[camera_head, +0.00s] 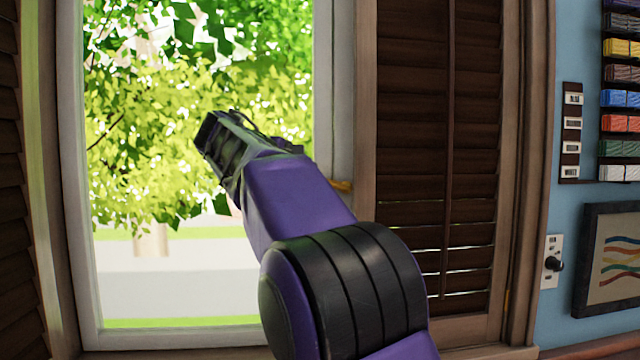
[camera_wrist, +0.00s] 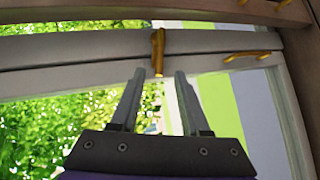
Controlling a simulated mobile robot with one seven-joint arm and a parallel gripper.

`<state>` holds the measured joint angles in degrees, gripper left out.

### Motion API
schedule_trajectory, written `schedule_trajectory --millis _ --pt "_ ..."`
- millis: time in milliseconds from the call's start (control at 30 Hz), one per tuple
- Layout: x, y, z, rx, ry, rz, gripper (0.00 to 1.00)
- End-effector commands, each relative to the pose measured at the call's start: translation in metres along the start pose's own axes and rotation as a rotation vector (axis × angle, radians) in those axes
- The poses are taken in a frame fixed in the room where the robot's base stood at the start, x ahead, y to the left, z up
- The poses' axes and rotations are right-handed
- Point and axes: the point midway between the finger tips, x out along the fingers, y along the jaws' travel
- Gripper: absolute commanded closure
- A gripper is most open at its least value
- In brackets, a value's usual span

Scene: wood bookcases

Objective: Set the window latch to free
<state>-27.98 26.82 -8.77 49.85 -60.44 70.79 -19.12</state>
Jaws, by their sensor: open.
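The brass window latch (camera_wrist: 158,52) shows in the wrist view, mounted on the pale window frame (camera_wrist: 85,47). It points down the picture, and its lower end lies between my fingertips or just beyond them. I cannot tell whether they touch it. My gripper (camera_wrist: 160,74) is open, with one finger on each side of the latch's line and nothing held. In the head view my arm reaches up and left in front of the window (camera_head: 190,250). The fingers are not clear there, and I cannot pick out the latch.
A curved brass handle (camera_wrist: 247,56) sits right of the latch in the wrist view. In the head view a small brass piece (camera_head: 341,185) shows beside my arm. A dark louvred shutter (camera_head: 420,120) stands right of the window, and a wall switch (camera_head: 552,262) is further right.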

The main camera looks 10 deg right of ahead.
Motion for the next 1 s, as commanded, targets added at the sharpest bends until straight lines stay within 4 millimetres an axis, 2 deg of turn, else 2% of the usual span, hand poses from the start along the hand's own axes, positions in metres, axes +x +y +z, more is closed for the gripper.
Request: schedule_trajectory --millis 33,100,333,500,800,900,1000 --pt "-0.015 0.000 -0.001 0.000 0.005 0.001 0.54" --pt "-0.031 0.000 -0.001 0.000 0.004 0.001 0.54" --pt "-0.072 0.000 -0.001 -0.001 0.002 0.000 0.54" --pt "-0.085 0.000 0.000 0.000 0.001 0.000 0.54" --pt "-0.087 0.000 0.000 0.000 -0.001 0.000 0.54" --pt "-0.083 -0.003 0.001 -0.005 -0.013 0.009 0.72" --pt "-0.065 -0.015 0.007 -0.034 -0.081 0.068 0.90"
